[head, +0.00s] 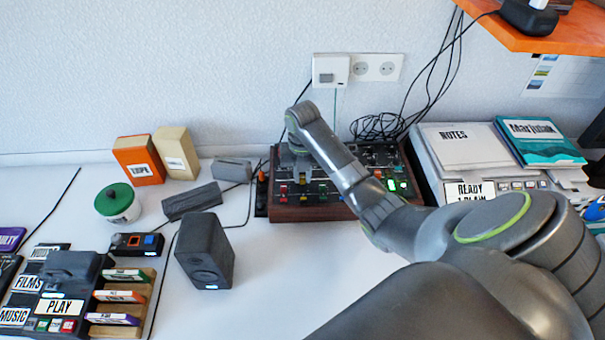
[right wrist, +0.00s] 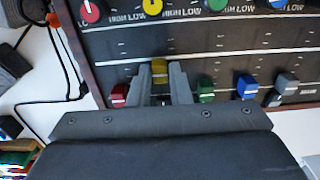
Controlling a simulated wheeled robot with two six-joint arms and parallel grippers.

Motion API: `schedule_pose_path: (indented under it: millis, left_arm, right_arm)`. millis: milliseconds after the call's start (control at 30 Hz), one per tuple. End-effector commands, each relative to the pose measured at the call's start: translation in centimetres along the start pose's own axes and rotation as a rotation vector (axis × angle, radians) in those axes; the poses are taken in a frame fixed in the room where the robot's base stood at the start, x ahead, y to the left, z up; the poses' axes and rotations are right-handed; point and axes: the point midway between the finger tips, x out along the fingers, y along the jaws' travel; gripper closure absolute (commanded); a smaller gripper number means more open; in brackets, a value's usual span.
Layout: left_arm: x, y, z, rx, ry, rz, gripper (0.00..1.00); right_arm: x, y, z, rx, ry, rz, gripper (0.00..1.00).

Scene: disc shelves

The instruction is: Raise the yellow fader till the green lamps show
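The mixer (head: 318,212) is a dark panel in a brown wooden case against the wall. My right gripper (right wrist: 160,74) points down at it and is shut on the yellow fader (right wrist: 159,70), one finger on each side of the cap. The yellow fader (head: 303,177) sits higher in its slot than the red fader (right wrist: 119,95), green fader (right wrist: 206,88) and blue fader (right wrist: 248,86). Bright green lamps (head: 397,185) glow at the mixer's right side. My right arm covers part of the panel. My left gripper is not in view.
A dark speaker (head: 205,250) stands left of the mixer. Coiled cables (head: 376,127) lie behind it. A grey machine (head: 433,155) with a notes pad and a teal book (head: 540,142) stands to the right. The table in front of the mixer is clear.

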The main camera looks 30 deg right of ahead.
Motion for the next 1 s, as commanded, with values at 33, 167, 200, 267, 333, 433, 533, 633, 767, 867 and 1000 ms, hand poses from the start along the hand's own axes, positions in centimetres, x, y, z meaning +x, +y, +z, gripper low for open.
schedule_pose_path:
  millis: [33, 167, 200, 267, 333, 433, 533, 633, 767, 867, 1000]
  left_arm:
    - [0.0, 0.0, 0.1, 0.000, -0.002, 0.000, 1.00]
    - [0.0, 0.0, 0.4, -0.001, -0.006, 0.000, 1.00]
    - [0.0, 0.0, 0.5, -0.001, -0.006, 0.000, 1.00]
    - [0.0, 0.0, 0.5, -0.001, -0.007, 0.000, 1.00]
    - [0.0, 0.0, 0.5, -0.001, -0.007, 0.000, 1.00]
    - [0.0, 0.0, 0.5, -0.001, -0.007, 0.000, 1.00]
    - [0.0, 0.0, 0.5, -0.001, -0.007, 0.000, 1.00]
    - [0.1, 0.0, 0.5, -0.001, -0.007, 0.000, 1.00]
    - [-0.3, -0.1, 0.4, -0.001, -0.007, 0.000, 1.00]
    - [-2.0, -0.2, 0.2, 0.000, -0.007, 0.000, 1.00]
    - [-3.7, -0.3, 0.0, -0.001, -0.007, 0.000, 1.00]
  right_arm:
    - [-0.1, 0.0, 0.1, 0.000, -0.002, 0.000, 0.75]
    - [-0.1, 0.0, 0.1, 0.000, -0.002, 0.000, 0.64]
    - [-0.1, 0.0, 0.1, 0.000, -0.002, 0.000, 0.64]
    - [-0.1, 0.0, 0.1, 0.000, -0.002, 0.000, 0.64]
    - [-0.1, 0.0, 0.0, 0.000, -0.002, 0.000, 0.64]
    - [-0.2, 0.0, 0.1, 0.000, -0.003, 0.001, 0.64]
    - [-1.1, 0.0, 0.1, 0.000, -0.005, 0.001, 0.64]
    - [-2.6, 0.0, 0.1, -0.002, -0.006, 0.002, 0.64]
    - [-5.9, 0.0, 0.2, -0.002, -0.007, 0.002, 0.64]
    - [-7.7, 0.0, 0.0, -0.001, 0.000, 0.000, 0.64]
    - [-9.4, 0.0, 0.1, 0.000, -0.001, 0.000, 0.64]
